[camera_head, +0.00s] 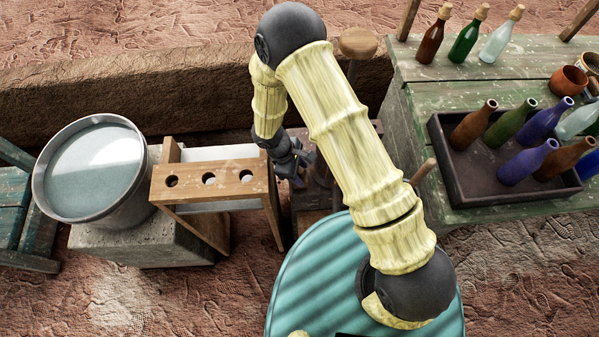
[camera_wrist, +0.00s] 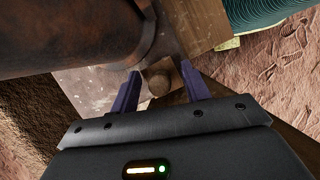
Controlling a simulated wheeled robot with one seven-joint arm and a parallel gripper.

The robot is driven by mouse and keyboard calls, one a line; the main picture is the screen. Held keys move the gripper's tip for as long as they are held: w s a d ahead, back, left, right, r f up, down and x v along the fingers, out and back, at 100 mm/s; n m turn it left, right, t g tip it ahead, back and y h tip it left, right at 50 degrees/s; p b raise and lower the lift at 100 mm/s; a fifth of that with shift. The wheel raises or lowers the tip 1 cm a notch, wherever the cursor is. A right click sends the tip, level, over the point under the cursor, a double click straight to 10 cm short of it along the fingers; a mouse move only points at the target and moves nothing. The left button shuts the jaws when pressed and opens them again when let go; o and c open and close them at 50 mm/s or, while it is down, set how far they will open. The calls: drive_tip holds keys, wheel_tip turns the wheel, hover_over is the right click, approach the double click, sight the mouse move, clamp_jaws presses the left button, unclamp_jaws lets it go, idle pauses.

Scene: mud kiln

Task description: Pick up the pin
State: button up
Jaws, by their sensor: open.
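In the wrist view a small wooden piece with a rounded brown top (camera_wrist: 159,83), which looks like the pin, shows between the fingertips of my gripper (camera_wrist: 161,91). The two purple fingers are apart, one on each side of it. I cannot tell whether either finger touches it. In the head view my gripper (camera_head: 299,178) is low beside the wooden rack, partly behind my arm. The pin cannot be made out there.
A rusty cylinder (camera_wrist: 75,35) is close to the fingers in the wrist view. The wooden rack with holes (camera_head: 240,183) and a metal tub (camera_head: 44,185) stand left. A green table (camera_head: 480,191) carries bottles and a dark tray (camera_head: 462,190) on the right.

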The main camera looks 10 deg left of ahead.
drive_tip(key=c, duration=1)
drive_tip(key=shift+o, duration=0.2)
drive_tip(key=shift+r, duration=0.1)
wheel_tip(320, 180, up, 10)
drive_tip(key=shift+f, duration=0.1)
idle(0.4)
wheel_tip(320, 180, up, 6)
drive_tip(key=p, duration=0.4)
drive_tip(key=shift+p, duration=0.4)
idle(0.6)
